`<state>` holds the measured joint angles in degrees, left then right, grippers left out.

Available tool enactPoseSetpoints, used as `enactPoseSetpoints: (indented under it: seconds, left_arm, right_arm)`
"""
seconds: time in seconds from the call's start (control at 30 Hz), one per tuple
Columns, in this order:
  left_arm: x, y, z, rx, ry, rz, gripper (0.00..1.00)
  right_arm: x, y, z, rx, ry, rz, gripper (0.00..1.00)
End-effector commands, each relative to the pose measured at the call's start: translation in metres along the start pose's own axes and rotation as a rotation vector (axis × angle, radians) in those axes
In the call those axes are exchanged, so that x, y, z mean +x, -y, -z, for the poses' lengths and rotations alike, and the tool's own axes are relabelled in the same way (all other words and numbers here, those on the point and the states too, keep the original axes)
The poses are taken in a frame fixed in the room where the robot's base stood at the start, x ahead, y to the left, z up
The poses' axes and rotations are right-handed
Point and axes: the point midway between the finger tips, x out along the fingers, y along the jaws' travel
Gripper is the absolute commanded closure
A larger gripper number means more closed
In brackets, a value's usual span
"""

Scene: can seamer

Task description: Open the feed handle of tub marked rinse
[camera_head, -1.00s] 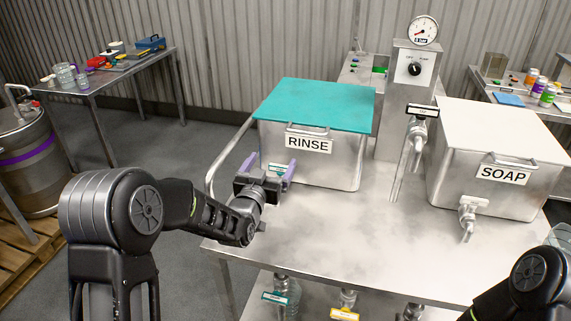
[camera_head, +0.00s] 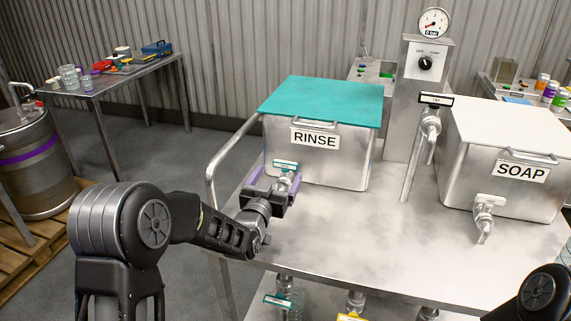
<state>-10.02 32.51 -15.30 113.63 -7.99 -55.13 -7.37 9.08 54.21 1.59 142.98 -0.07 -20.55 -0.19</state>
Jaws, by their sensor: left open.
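The tub marked RINSE (camera_head: 340,165) is a steel box with a teal lid (camera_head: 320,98) on the steel table. Low on its front is a tap with a small teal-labelled feed handle (camera_head: 286,165). My left gripper (camera_head: 275,182) is open, its purple fingers spread just below and in front of this tap. The tap's lower part is partly hidden by the gripper, and I cannot tell whether a finger touches it. My right arm (camera_head: 538,290) shows at the lower right corner; its gripper is out of view.
The SOAP tub (camera_head: 500,185) with its own tap (camera_head: 484,210) stands at the right. A steel column with gauge (camera_head: 433,22) and a labelled tap (camera_head: 433,122) stands between the tubs. A bent rail (camera_head: 212,170) rises left of the RINSE tub. The table's front middle is clear.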

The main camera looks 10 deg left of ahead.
Motion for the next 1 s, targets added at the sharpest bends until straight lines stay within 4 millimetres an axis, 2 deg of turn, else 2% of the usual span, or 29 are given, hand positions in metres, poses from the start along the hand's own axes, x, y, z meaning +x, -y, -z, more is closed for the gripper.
enactPoseSetpoints:
  seconds: [0.17,0.5,0.67,0.9,1.0]
  left_arm:
    - [0.018,0.0,0.0,0.0,-0.001,0.0,0.09]
    - [0.067,0.0,0.0,0.001,-0.001,0.0,0.09]
    - [0.075,0.0,0.0,0.0,0.001,0.0,0.09]
    - [0.075,0.0,0.0,0.0,0.0,0.0,0.09]
    - [0.075,0.0,0.0,0.0,0.0,0.0,0.17]
  right_arm:
    - [-0.003,0.001,0.0,0.0,0.0,0.0,0.64]
    - [-0.008,0.003,0.0,0.001,0.0,0.0,0.64]
    - [-0.008,0.003,0.0,0.001,0.0,0.0,0.64]
    - [-0.008,0.003,0.0,0.001,0.0,0.0,0.64]
    - [-0.008,0.003,0.0,0.001,0.0,0.0,0.64]
